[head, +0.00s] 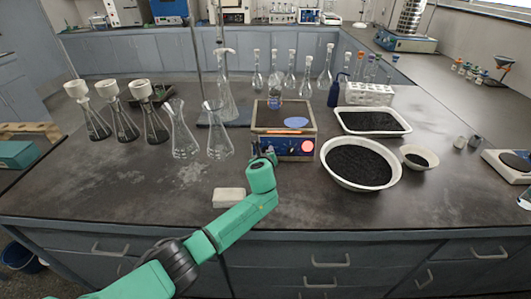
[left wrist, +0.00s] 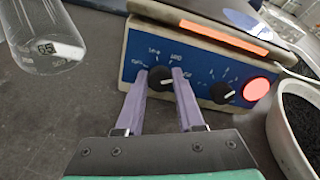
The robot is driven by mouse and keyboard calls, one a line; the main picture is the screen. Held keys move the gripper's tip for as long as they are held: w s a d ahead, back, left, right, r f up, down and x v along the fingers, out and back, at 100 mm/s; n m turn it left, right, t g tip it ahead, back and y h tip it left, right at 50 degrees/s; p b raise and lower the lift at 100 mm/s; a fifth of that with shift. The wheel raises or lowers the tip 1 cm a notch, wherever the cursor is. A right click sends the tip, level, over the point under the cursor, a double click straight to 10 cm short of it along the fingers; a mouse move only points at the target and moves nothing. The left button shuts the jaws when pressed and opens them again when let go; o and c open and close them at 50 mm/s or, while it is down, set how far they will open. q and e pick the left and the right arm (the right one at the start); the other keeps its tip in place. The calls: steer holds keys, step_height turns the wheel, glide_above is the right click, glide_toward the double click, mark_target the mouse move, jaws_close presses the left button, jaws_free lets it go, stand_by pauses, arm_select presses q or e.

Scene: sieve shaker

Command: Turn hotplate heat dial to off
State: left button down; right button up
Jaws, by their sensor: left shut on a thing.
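The hotplate (head: 275,113) stands in the middle of the bench, with a blue front panel, an orange lit strip and a glowing pink-red round light. In the left wrist view its panel (left wrist: 200,62) carries two black dials. My left gripper (head: 262,156) is at the left part of the panel. In the left wrist view its two lilac fingers (left wrist: 161,80) are shut on the left dial (left wrist: 160,77), one on each side. The dial's white pointer shows partly; its lettering is too small to read surely. The right dial (left wrist: 222,92) is untouched, beside the right finger. My right gripper is not in view.
A glass flask (head: 219,140) stands left of the hotplate; glassware also shows close to the gripper in the left wrist view (left wrist: 40,45). A white bowl of black grains (head: 330,172) stands close on the right. A white block (head: 228,198) lies in front.

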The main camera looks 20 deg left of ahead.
arm_select(q)
steer(key=n+b, duration=0.1)
steer(key=n, duration=0.2)
steer(key=shift+f+n, duration=0.15)
steer(key=shift+n, duration=0.25)
steer(key=n+b, duration=0.1)
steer(key=n, duration=0.2)
steer(key=shift+n, duration=0.3)
steer(key=n+b, duration=0.1)
steer(key=n, duration=0.2)
steer(key=n+b, duration=0.2)
steer(key=n, duration=0.1)
steer(key=shift+s+f+n, duration=0.1)
steer(key=shift+f+n, duration=0.1)
steer(key=shift+n, duration=0.1)
steer(key=n+b, duration=0.2)
steer(key=n, duration=0.1)
steer(key=shift+d+n+y, duration=0.1)
steer(key=shift+n+y, duration=0.2)
steer(key=n+b, duration=0.2)
steer(key=n, duration=0.1)
steer(key=shift+n, duration=0.3)
steer(key=n+b, duration=0.1)
steer(key=n, duration=0.1)
steer(key=shift+n+b, duration=0.35)
steer(key=shift+n, duration=0.05)
steer(key=shift+n+b, duration=0.75)
steer(key=shift+n, duration=0.95)
steer(key=shift+r, duration=0.1)
